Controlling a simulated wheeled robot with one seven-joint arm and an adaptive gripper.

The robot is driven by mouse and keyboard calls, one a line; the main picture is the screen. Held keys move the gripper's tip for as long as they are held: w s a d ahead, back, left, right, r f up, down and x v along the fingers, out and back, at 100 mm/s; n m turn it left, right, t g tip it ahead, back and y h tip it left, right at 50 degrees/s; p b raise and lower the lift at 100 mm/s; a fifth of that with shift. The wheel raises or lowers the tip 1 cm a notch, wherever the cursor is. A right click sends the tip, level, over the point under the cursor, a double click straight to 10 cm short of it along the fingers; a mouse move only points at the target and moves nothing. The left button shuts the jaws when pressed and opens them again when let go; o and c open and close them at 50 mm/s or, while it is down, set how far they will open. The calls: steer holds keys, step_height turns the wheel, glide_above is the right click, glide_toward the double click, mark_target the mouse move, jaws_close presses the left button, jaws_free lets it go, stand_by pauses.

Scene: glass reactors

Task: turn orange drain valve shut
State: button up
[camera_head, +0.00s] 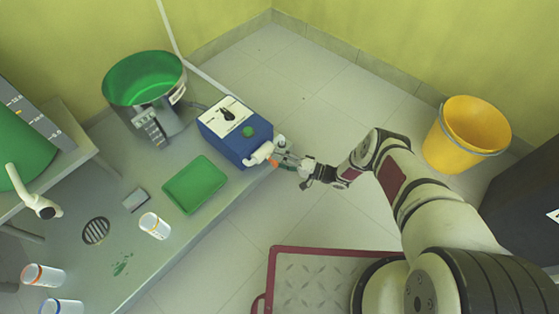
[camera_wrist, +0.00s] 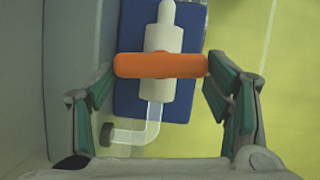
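The orange drain valve handle (camera_wrist: 160,65) lies crosswise over a white valve body (camera_wrist: 163,42) in the wrist view. A translucent bent outlet (camera_wrist: 150,125) runs down from the body to a dark end at the left. In the head view the orange handle (camera_head: 275,164) is a small spot at the front of a blue box (camera_head: 235,130). My gripper (camera_wrist: 160,70) is open, with one green-padded finger near each end of the handle. I cannot tell whether either finger touches it. In the head view my gripper (camera_head: 290,160) is right beside the valve.
The blue box stands on a grey bench (camera_head: 130,240) near its edge. A green tray (camera_head: 195,184), a white cup (camera_head: 155,225) and a green vessel (camera_head: 145,80) are also there. A yellow bucket (camera_head: 467,135) and a red-rimmed platform (camera_head: 330,250) are on the floor.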

steer(key=shift+o, duration=1.3)
steer(key=v, duration=1.2)
